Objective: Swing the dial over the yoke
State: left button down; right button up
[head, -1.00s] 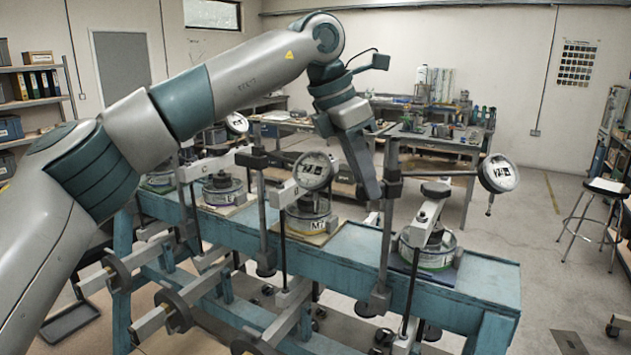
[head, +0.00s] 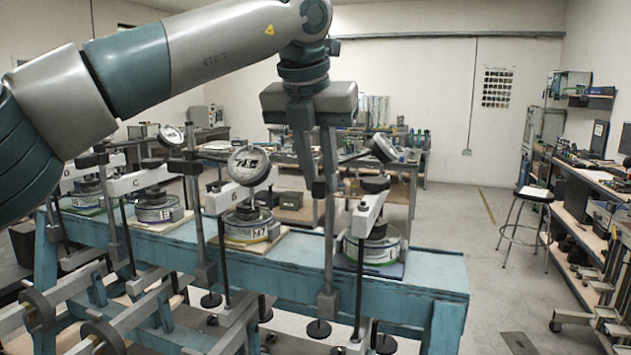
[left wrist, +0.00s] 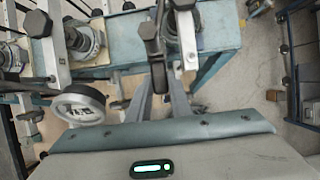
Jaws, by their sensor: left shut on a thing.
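The rightmost frame's dial (head: 384,149) shows nearly edge-on at the end of a short dark arm (head: 355,155) from an upright post (head: 328,245). The pale grey yoke (head: 368,214) of this frame stands at a round pot (head: 388,248). In the head view the dial appears above and slightly behind the yoke's top; its exact alignment is unclear. My left gripper (head: 319,184) points down at the post's top, shut on the dark dial arm near its clamp. The left wrist view shows its fingers (left wrist: 162,103) and the yoke (left wrist: 187,38). My right gripper is not in view.
A neighbouring dial (head: 249,164) stands close to the left, also seen in the left wrist view (left wrist: 80,103). More lever frames line the blue bench (head: 430,276). A stool (head: 527,215) and shelving stand at right, with open floor between.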

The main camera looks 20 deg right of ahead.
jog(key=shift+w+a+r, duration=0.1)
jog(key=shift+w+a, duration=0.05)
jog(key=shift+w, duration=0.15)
pick_arm(q)
jog(key=c, duration=1.6)
grip_release()
